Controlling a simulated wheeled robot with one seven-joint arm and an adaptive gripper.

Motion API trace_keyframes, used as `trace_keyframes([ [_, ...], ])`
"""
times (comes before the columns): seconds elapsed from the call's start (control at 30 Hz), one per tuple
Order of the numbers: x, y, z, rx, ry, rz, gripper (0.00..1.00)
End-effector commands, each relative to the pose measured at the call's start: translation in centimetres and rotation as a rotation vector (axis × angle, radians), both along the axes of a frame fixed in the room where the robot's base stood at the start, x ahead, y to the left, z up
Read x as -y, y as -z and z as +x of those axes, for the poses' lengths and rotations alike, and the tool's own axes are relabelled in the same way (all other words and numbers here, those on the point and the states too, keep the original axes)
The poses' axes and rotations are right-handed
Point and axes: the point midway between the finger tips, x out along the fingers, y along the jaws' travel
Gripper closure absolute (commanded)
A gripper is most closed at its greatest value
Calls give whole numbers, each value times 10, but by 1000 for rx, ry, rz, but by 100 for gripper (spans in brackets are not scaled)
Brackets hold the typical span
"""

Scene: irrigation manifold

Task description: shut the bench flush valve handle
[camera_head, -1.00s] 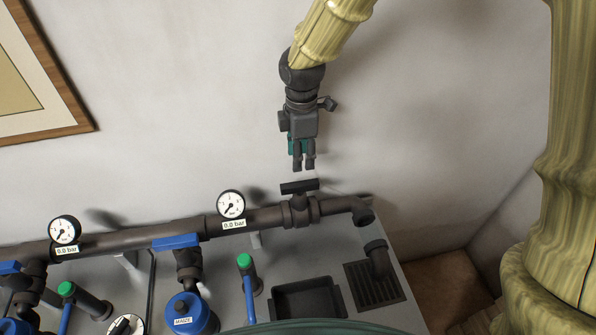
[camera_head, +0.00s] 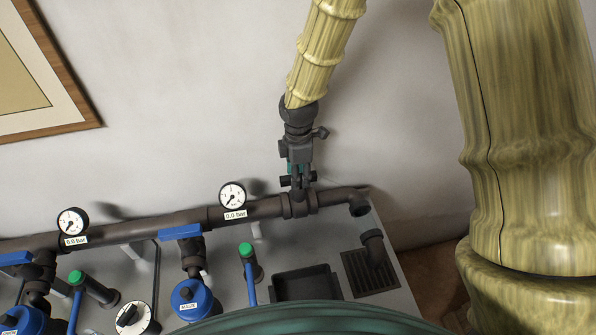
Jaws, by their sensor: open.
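The fingers hide the middle of the bar. I cannot tell whether they touch it.
Left of the gripper are a blue lever (camera_head: 180,232) and a green-capped post (camera_head: 246,249). A dark tray (camera_head: 306,284) and a drain grate (camera_head: 370,272) lie in front. The wall is close behind.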

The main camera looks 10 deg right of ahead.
Motion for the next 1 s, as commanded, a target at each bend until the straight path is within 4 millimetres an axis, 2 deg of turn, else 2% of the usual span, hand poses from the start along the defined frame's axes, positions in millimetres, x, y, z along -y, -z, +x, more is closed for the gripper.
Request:
trace_keyframes([
  [0.27, 0, 0, 0, 1, 0, 0, 61],
  [0.4, 0, 0, 0, 1, 0, 0, 86],
  [0.5, 0, 0, 0, 1, 0, 0, 100],
  [0.77, 0, -1, 0, 1, 16, 0, 100],
  [1.0, 0, -1, 1, 2, 113, -1, 100],
])
